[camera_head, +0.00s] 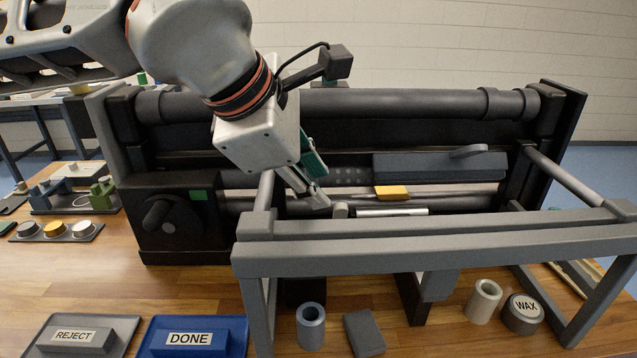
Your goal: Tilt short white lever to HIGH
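My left arm reaches in from the upper left. Its gripper (318,199) points down into the dark press (180,225), behind the grey front frame (440,240). A small pale stub (341,209) sits just right of the fingertips, possibly the short white lever; I cannot tell if the fingers touch it. No HIGH mark is readable. The finger gap is hidden by the angle, and nothing is clearly held. My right gripper is not in view.
A yellow block (392,192) and a white bar (392,212) lie right of the gripper. The front frame's rail crosses before it. A REJECT tray (122,348), a blue DONE tray (243,325), cylinders and a WAX tin (523,313) stand on the wooden table.

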